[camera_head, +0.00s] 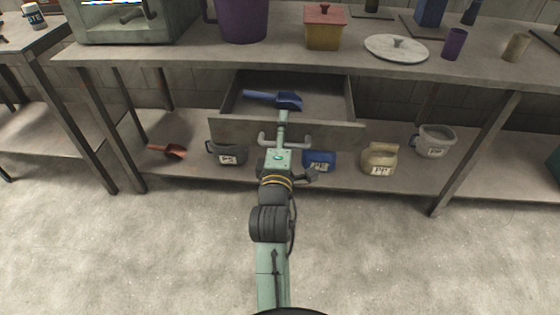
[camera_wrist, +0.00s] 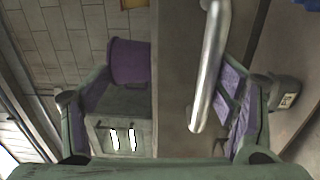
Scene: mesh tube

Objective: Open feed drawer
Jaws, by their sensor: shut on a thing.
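The feed drawer (camera_head: 235,128) hangs under the workbench and is pulled well out, with its inside showing. A blue scoop (camera_head: 275,99) lies in it. The drawer's metal bar handle (camera_head: 304,139) is on its front, and it also shows as a silver bar in the wrist view (camera_wrist: 211,70). My gripper (camera_head: 283,127) is at the middle of the drawer front, shut on the handle. In the wrist view my gripper's purple-padded fingers (camera_wrist: 165,100) stand on either side of the handle and front panel. The exact contact is hidden in the head view.
The lower shelf under the drawer holds a red scoop (camera_head: 168,151), a dark tub (camera_head: 228,154), a blue tub (camera_head: 320,161), a tan jug (camera_head: 379,159) and a grey tub (camera_head: 433,141). A purple bucket (camera_head: 242,20) stands on the bench. The floor in front is clear.

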